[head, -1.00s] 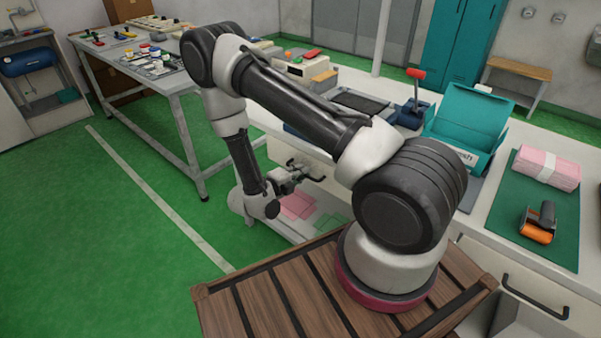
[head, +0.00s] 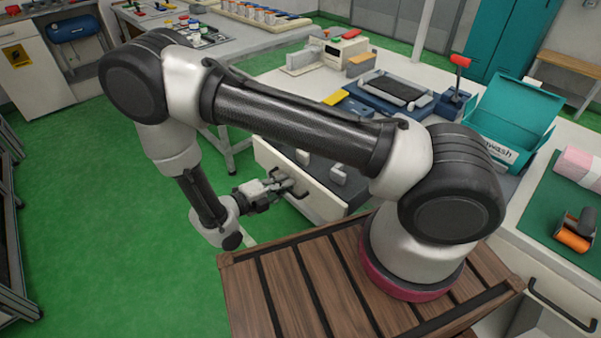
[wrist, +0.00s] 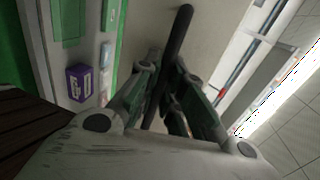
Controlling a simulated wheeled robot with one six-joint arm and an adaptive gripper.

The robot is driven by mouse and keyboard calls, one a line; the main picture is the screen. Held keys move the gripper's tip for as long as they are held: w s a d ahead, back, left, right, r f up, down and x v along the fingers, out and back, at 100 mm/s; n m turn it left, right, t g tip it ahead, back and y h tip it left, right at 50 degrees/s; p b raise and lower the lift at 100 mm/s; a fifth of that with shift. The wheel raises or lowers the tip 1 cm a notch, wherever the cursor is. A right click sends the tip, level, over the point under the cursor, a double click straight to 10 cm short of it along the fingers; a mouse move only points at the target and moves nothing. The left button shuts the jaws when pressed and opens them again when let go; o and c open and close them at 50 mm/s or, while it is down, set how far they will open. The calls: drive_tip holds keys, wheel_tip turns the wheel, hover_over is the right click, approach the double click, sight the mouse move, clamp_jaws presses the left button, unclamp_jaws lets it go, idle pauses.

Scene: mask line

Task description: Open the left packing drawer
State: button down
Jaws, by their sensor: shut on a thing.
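The left packing drawer (head: 272,163) stands pulled out from under the white packing bench, with its pale front panel facing my arm. Its dark interior shows, with small light grey blocks (head: 338,175) inside. My gripper (head: 285,186) is at the drawer front, shut on the dark bar handle (head: 301,191). In the wrist view the black handle (wrist: 178,40) runs between the two fingers of my gripper (wrist: 172,98), against the pale drawer front (wrist: 145,30). My arm hides part of the drawer's far side.
A second drawer handle (head: 560,307) is at the lower right. A teal box (head: 515,118), an orange tape dispenser (head: 573,236) and a dark tray device (head: 392,92) stand on the bench. Green floor (head: 110,250) is clear to the left. The wrist view shows a purple box (wrist: 80,83).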

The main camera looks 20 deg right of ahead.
drive_tip(key=f+v, duration=0.1)
drive_tip(key=v, duration=0.5)
drive_tip(key=shift+a+f, duration=0.2)
drive_tip(key=shift+a, duration=0.05)
drive_tip(key=shift+s, duration=0.1)
drive_tip(key=c, duration=1.5)
unclamp_jaws()
drive_tip(key=v, duration=1.2)
